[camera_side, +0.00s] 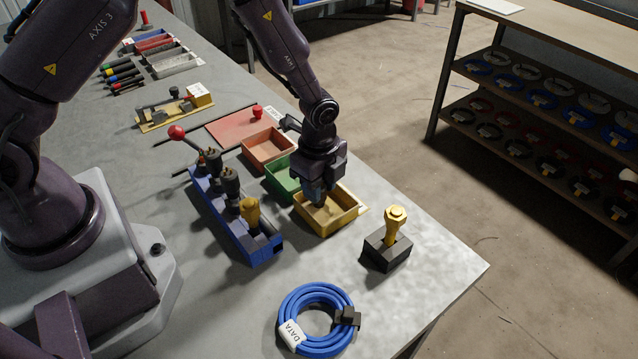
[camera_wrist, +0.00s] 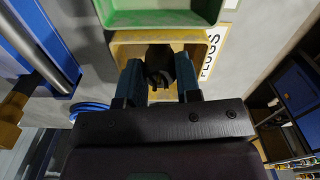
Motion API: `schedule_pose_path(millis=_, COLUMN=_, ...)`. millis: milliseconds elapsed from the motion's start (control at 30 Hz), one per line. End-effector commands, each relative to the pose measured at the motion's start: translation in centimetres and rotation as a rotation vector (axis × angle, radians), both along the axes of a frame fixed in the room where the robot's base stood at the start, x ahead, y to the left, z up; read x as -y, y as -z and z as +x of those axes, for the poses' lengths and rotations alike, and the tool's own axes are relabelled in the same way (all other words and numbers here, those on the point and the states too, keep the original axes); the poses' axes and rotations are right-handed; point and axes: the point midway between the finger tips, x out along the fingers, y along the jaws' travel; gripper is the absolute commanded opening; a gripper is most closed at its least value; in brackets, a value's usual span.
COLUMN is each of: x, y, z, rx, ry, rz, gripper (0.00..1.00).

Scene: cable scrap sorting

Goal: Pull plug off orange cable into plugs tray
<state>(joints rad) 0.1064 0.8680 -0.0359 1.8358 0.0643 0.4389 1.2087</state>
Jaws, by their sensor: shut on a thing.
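My gripper (camera_side: 319,192) is over the yellow plugs tray (camera_side: 345,222), fingers pointing down towards it. In the wrist view my gripper (camera_wrist: 160,84) is shut on a dark plug (camera_wrist: 159,62), held between the two blue-grey fingertips. The plug is in front of the yellow tray (camera_wrist: 128,38), which has a "PLUGS" label (camera_wrist: 211,56) beside it. I cannot tell whether the plug touches the tray floor. In the side view the plug is mostly hidden by the fingers. No orange cable can be made out clearly.
The green tray (camera_side: 283,181) and red tray (camera_side: 266,151) adjoin the yellow one. A blue fixture (camera_side: 232,222) with upright parts stands to the left. A dark block (camera_side: 388,251) with a yellow-topped tool stands right. A blue coil (camera_side: 318,291) lies in front.

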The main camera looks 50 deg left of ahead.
Motion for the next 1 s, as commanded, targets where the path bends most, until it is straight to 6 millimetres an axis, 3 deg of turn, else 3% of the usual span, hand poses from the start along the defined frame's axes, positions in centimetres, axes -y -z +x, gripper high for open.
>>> schedule_pose_path(millis=933, x=0.0, y=1.2, z=0.0, rx=0.0, ry=0.0, rz=0.0, gripper=0.03)
schedule_pose_path(millis=967, x=0.0, y=1.2, z=0.0, rx=0.0, ry=0.0, rz=0.0, gripper=0.38)
schedule_pose_path(millis=1000, x=0.0, y=1.2, z=0.0, rx=0.0, ry=0.0, rz=0.0, gripper=0.48)
